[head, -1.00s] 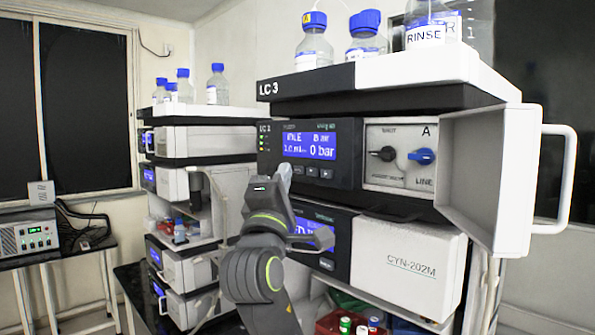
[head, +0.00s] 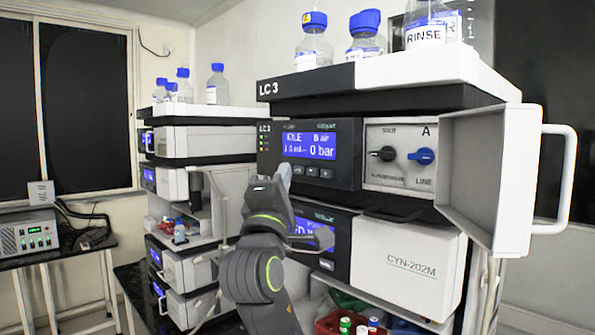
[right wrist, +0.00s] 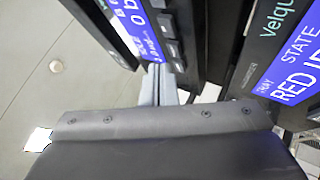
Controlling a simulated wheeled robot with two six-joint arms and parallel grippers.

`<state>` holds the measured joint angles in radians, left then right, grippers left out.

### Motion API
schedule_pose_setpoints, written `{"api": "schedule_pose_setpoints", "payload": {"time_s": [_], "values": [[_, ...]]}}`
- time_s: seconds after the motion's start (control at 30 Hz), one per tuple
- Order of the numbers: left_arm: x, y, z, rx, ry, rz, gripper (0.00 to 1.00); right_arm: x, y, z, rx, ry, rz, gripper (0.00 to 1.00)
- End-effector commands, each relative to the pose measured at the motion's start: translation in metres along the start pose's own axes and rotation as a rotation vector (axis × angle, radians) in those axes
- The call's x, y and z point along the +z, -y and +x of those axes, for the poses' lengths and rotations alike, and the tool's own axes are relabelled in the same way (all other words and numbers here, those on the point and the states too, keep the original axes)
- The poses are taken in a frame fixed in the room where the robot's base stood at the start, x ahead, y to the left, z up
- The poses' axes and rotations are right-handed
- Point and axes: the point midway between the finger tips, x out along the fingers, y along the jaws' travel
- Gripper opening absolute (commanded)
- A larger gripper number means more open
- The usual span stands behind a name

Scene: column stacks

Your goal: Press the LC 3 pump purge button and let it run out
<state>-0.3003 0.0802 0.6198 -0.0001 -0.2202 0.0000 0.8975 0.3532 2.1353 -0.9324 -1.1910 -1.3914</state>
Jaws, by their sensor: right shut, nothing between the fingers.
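The LC 3 pump module (head: 310,150) is in the stack on the right. Its blue display (head: 309,145) reads IDLE and 0 bar. A row of small dark buttons (head: 313,172) lies under the display; the right wrist view also shows the buttons (right wrist: 172,40). My right gripper (head: 285,172) is shut and empty, its tips just at the left end of that row. In the right wrist view the pale fingertips (right wrist: 158,85) point at the panel near the buttons. I cannot tell whether they touch one. My left gripper is not in view.
An open valve door (head: 487,175) with a white handle (head: 568,180) stands out to the right. Below the pump are a second module with a display and the CYN-202M box (head: 408,265). Bottles (head: 312,45) stand on top. Another stack (head: 205,140) is at left.

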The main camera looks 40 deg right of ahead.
Motion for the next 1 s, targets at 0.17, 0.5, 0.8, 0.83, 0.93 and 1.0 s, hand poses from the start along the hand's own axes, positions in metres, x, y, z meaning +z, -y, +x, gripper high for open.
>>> {"api": "schedule_pose_setpoints", "payload": {"time_s": [0.17,0.5,0.8,0.83,0.93,1.0], "values": [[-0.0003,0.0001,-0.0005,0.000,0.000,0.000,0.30,0.0003,0.0001,0.0004,0.000,0.000,0.000,0.00],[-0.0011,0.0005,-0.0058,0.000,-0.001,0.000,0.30,0.0048,0.0041,0.0062,0.000,0.000,-0.001,0.00],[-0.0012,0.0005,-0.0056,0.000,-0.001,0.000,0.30,0.0048,0.0042,0.0062,0.000,0.000,0.000,0.00],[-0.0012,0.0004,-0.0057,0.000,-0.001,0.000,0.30,0.0048,0.0043,0.0063,0.000,0.000,0.000,0.00],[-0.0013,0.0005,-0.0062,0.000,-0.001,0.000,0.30,0.0053,0.0047,0.0070,0.000,0.000,-0.001,0.00],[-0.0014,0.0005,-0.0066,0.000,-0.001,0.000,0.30,0.0057,0.0052,0.0076,0.000,0.000,-0.001,0.00]]}}
